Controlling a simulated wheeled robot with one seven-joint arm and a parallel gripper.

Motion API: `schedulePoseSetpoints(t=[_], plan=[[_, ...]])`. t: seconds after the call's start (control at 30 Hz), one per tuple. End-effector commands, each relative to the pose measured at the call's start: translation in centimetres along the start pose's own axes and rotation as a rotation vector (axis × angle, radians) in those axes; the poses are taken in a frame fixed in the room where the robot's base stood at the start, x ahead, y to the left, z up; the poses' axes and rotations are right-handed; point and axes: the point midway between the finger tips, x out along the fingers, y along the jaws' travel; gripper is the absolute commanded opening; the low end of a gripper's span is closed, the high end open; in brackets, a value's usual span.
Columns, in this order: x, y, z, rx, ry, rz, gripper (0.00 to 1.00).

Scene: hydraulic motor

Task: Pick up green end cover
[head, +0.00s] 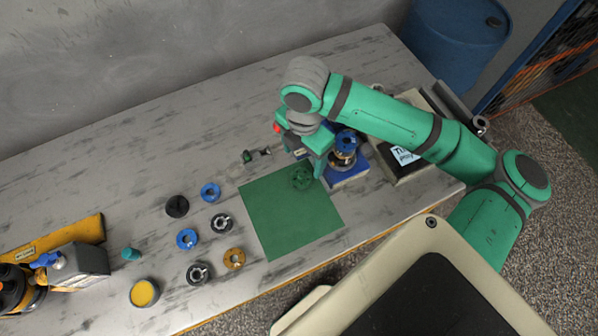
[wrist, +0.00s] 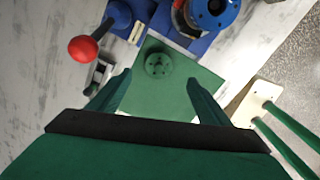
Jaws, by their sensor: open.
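The green end cover (head: 302,178) is a round disc with small holes. It lies on the green mat (head: 275,222), near the mat's back right corner. In the wrist view the end cover (wrist: 158,64) shows whole on the mat, ahead of and roughly centred between the two fingers. My gripper (head: 306,160) is above the mat's back edge, pointing down. In the wrist view my gripper (wrist: 158,80) is open with nothing between its fingers. The cover appears apart from both fingers; the exact height gap cannot be told.
A blue-topped motor assembly (head: 344,150) on a blue base stands close right of my gripper. A red-knobbed lever (wrist: 82,49) is near the left finger. Several blue, black and orange rings, including an orange one (head: 234,259), lie left of the mat. The mat's front is clear.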

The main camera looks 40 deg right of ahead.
Motion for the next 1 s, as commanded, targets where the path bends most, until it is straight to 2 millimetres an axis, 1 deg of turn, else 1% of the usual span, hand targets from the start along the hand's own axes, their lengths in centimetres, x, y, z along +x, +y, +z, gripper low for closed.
schedulePoseSetpoints(t=[0.1,0.2,0.3,0.47,0.7,0.8,1.0], plan=[[1.9,0.0,-0.2,-0.001,0.003,-0.001,0.71],[3.2,0.1,-0.2,0.000,0.003,0.001,0.71],[4.2,0.1,-0.2,-0.001,0.002,0.002,0.71],[5.1,0.1,-0.2,-0.001,0.003,0.003,0.71],[8.3,0.0,0.0,0.000,0.003,0.002,0.71],[9.3,0.1,0.0,0.000,0.003,0.003,0.71],[9.8,0.0,0.1,0.001,0.001,0.004,0.71]])
